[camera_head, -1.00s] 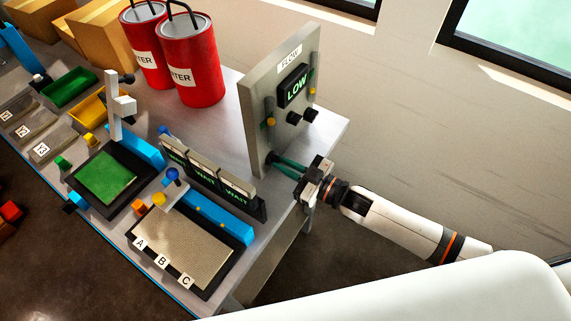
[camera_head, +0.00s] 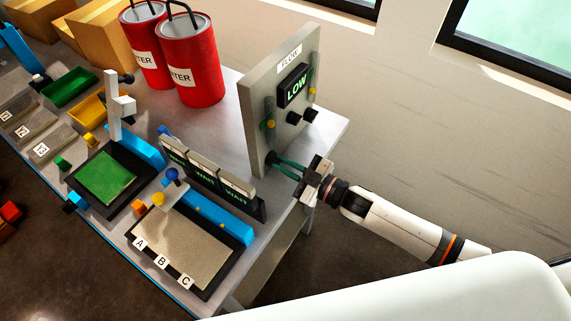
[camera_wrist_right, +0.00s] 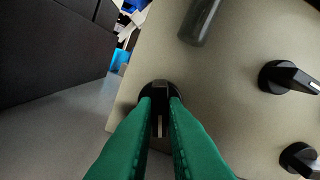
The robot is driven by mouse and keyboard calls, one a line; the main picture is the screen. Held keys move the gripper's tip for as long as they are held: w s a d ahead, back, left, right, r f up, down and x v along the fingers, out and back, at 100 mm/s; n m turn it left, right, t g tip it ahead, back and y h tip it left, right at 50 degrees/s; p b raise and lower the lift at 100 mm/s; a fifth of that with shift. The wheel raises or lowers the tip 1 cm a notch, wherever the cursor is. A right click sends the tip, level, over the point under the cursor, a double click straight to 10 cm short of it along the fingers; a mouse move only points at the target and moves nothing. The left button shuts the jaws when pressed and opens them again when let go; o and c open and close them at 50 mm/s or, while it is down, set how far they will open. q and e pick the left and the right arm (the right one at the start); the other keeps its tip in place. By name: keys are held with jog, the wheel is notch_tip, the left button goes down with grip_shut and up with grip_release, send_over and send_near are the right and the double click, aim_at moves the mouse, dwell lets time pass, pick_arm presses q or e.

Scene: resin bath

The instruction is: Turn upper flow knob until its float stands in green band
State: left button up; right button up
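The grey flow panel (camera_head: 256,85) stands at the table's right end, with a sign reading LOW (camera_head: 297,86) in green. A left tube (camera_head: 269,106) has a yellow float (camera_head: 270,124) low on it; a right tube (camera_head: 312,78) is partly hidden by the sign. Two black knobs (camera_head: 293,118) sit below the sign; they also show in the right wrist view (camera_wrist_right: 288,77). My right gripper (camera_head: 277,160) is at a third dark knob (camera_wrist_right: 160,91) low on the panel, its green fingers closed on both sides of the handle. My left gripper is not identifiable.
Two red canisters (camera_head: 190,65) stand left of the panel. A row of WAIT signs (camera_head: 212,180) and a tray marked A, B, C (camera_head: 210,290) are in front. Free floor and bare wall lie right of the table.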

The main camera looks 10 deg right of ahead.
jog(key=o, duration=0.4)
jog(key=shift+o, duration=0.2)
jog(key=b+v, duration=0.2)
jog(key=v, duration=1)
jog(key=w+d+f+m+h, duration=0.1)
jog(key=d+f+m+h, duration=0.2)
jog(key=f, duration=0.4)
jog(key=w+d+f+m+h, duration=0.1)
jog(key=d+f+m+h, duration=0.2)
jog(key=f, duration=0.5)
jog(key=s+d+f+m+g+h, duration=0.1)
jog(key=s+d+f+g+h, duration=0.2)
jog(key=f, duration=0.5)
jog(key=s+d+f+m+h, duration=0.1)
jog(key=s+d+f+h, duration=0.15)
jog(key=s+f, duration=0.4)
jog(key=s+a+f+m+g, duration=0.1)
jog(key=s+a+f+g, duration=0.2)
jog(key=s+f, duration=0.6)
jog(key=s+a+f+m+g+h, duration=0.1)
jog(key=s+a+f+m+g, duration=0.1)
jog(key=s+f+g, duration=0.3)
jog(key=s+a+f, duration=0.1)
jog(key=s+f, duration=0.3)
jog(key=s, duration=0.7)
jog(key=shift+g, duration=0.4)
